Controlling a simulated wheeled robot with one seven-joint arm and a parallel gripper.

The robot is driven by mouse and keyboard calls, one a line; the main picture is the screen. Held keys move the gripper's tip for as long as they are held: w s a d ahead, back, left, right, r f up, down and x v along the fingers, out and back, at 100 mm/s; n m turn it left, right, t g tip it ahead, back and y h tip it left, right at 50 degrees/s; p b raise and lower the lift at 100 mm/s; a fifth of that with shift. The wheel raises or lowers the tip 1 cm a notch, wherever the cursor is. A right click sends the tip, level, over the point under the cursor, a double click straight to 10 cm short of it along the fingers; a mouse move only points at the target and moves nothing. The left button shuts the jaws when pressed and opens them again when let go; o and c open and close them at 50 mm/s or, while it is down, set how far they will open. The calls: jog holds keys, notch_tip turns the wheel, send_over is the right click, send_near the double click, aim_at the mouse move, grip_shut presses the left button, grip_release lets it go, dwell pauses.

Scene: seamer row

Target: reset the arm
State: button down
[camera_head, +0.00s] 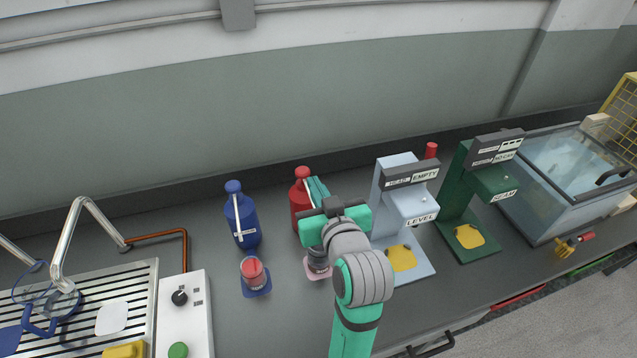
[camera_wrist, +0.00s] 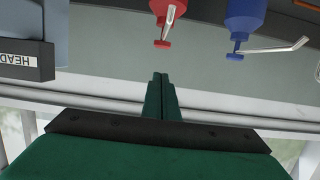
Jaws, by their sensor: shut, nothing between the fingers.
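My gripper (camera_head: 318,184) is raised over the counter, in front of the red bottle and left of the light-blue machine in the head view. In the wrist view its two green fingers (camera_wrist: 160,82) are together with nothing between them. My green and grey arm reaches up from the bottom of the head view and hides part of a clear container on a pink mat (camera_head: 318,268). The red bottle (camera_head: 300,196) is partly covered by my gripper. It also shows upside down in the wrist view (camera_wrist: 166,12).
A blue bottle (camera_head: 241,220) stands left of the red one, behind a red-topped jar (camera_head: 253,273). The light-blue machine (camera_head: 393,172) and dark green machine (camera_head: 458,200) stand right of my arm, then a glass tank (camera_head: 572,185). A draining rack (camera_head: 90,300) is at left.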

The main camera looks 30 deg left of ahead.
jog(key=s+d+f+m+t+h, duration=0.25)
jog(key=s+d+f+m, duration=0.2)
jog(key=d+f, duration=0.45)
jog(key=s+d+f+m+t+h, duration=0.25)
jog(key=d+f+m+h, duration=0.2)
jog(key=d+f, duration=0.5)
jog(key=s+d+f+h, duration=0.1)
jog(key=s+d, duration=0.2)
jog(key=s, duration=0.4)
jog(key=s+d+f+h, duration=0.2)
jog(key=s+d, duration=0.1)
jog(key=s, duration=0.5)
jog(key=s+d+f+m+h, duration=0.1)
jog(key=s+d+f, duration=0.1)
jog(key=s, duration=0.5)
jog(key=shift+s+d, duration=0.25)
jog(key=shift+d, duration=0.4)
